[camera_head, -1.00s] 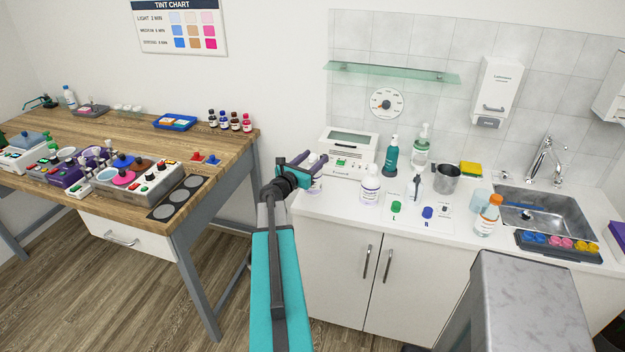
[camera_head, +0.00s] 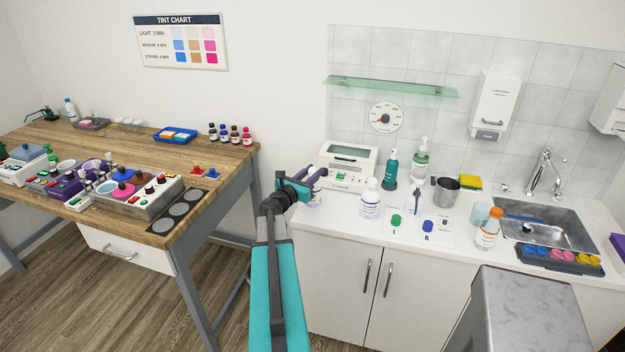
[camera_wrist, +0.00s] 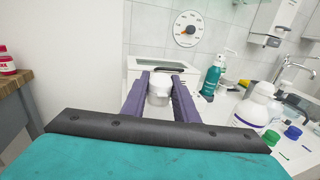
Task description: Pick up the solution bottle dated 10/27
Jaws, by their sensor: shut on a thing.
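My gripper (camera_head: 316,174) is at the left end of the white counter, in front of the white machine. Its purple fingers are shut on a white-capped bottle (camera_head: 315,199). In the wrist view, this bottle (camera_wrist: 159,94) sits upright between the two fingers; its lower part is hidden. I cannot tell whether it touches the counter. Another white-capped solution bottle (camera_head: 370,199) with a purplish label stands to the right of my gripper, and it also shows in the wrist view (camera_wrist: 255,108). No date is readable on either bottle.
The white machine (camera_head: 348,165) is close behind my gripper. A teal pump bottle (camera_head: 390,170), a steel cup (camera_head: 446,191), an orange-capped bottle (camera_head: 488,229) and a card (camera_head: 408,229) with green and blue caps are farther right. The wooden table (camera_head: 225,165) is at left.

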